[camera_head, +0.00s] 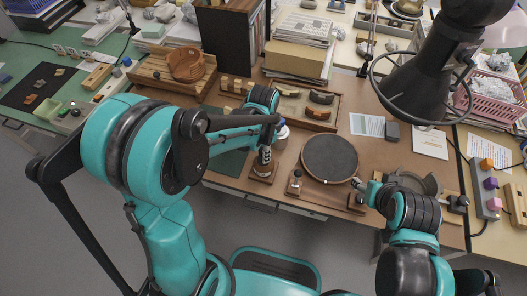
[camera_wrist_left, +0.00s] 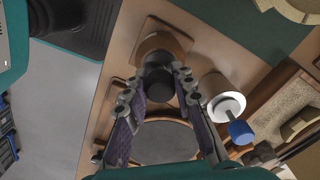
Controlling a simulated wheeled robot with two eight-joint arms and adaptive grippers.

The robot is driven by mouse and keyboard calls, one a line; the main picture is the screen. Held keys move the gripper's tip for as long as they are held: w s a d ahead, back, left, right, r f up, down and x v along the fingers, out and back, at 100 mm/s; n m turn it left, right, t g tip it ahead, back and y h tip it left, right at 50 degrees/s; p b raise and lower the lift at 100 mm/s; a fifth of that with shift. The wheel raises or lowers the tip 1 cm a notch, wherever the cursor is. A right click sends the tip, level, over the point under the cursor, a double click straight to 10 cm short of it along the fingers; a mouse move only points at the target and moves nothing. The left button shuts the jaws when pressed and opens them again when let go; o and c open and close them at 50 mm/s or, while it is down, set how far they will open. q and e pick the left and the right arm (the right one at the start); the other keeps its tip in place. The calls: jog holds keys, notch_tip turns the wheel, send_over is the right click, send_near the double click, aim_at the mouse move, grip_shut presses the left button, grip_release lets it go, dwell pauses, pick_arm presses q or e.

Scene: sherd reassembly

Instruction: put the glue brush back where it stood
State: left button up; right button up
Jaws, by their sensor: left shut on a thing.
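My left gripper (camera_head: 266,148) is low over a small wooden stand (camera_head: 262,172) near the table's front edge. In the left wrist view its two fingers (camera_wrist_left: 156,86) are closed around a dark, round-ended piece (camera_wrist_left: 159,84), which I take to be the glue brush's handle. The wooden stand (camera_wrist_left: 147,34) shows right behind it, in line with it. The brush's lower end is hidden, so I cannot tell whether it is seated in the stand or just above. My right gripper (camera_head: 359,184) is beside another wooden block (camera_head: 356,203); its jaws are too small to read.
A white jar (camera_wrist_left: 222,92) with a blue part stands close beside the left gripper. A dark round turntable (camera_head: 330,158) lies to the right, with a second small stand (camera_head: 294,186) before it. A tray with curved sherds (camera_head: 318,113) is behind.

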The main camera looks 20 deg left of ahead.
pick_arm(q)
jog(key=o, duration=1)
jog(key=shift+c, duration=0.2)
notch_tip(320, 180, up, 12)
